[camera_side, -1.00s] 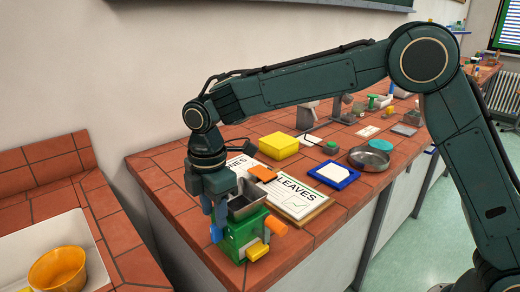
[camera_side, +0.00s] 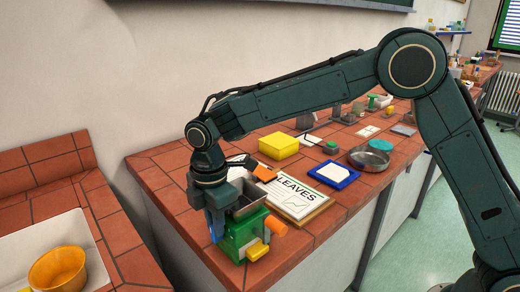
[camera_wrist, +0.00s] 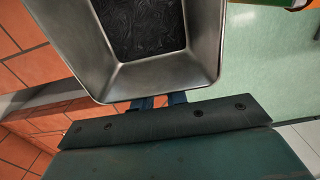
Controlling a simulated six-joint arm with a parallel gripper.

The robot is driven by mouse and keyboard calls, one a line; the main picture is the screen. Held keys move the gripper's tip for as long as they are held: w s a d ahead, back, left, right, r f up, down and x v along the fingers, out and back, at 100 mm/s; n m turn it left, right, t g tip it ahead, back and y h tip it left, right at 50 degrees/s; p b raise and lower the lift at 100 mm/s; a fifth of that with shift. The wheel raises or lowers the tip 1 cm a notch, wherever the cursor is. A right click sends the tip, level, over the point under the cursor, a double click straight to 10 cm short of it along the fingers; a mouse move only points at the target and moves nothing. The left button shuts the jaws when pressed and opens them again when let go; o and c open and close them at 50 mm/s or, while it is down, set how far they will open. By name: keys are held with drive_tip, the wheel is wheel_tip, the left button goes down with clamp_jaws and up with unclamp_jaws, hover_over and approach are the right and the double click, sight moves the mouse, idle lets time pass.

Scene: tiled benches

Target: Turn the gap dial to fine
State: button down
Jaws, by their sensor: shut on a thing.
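A green mill (camera_side: 236,236) stands at the near left corner of the tiled bench. It has a grey metal hopper (camera_side: 248,208) on top, an orange handle (camera_side: 275,224) and a yellow block (camera_side: 257,250) at its front. A blue dial (camera_side: 217,230) is on its left side. My gripper (camera_side: 214,226) points down beside the hopper and is shut on the blue dial; the fingers cover much of it. In the wrist view the hopper (camera_wrist: 206,65), with dark contents, hides most of the dial, and only blue parts show below its rim. I cannot read the dial's marks.
A board with a LEAVES sheet (camera_side: 296,200) lies right of the mill, near an orange block (camera_side: 265,173). A yellow box (camera_side: 278,145), a blue-rimmed tray (camera_side: 349,178) and a metal pan (camera_side: 367,150) stand farther off. The bench's front edge is close to the mill.

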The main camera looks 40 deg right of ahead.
drive_tip(key=shift+s, duration=0.1)
drive_tip(key=shift+s+t, duration=0.2)
drive_tip(key=shift+t, duration=0.5)
drive_tip(key=shift+s+t, duration=0.15)
drive_tip(key=shift+t, duration=0.55)
drive_tip(key=c, duration=1.4)
unclamp_jaws()
drive_tip(key=shift+r, duration=0.15)
drive_tip(key=v, duration=1.3)
drive_tip(key=shift+s+r, duration=0.2)
drive_tip(key=shift+s, duration=0.05)
drive_tip(key=shift+o, duration=0.2)
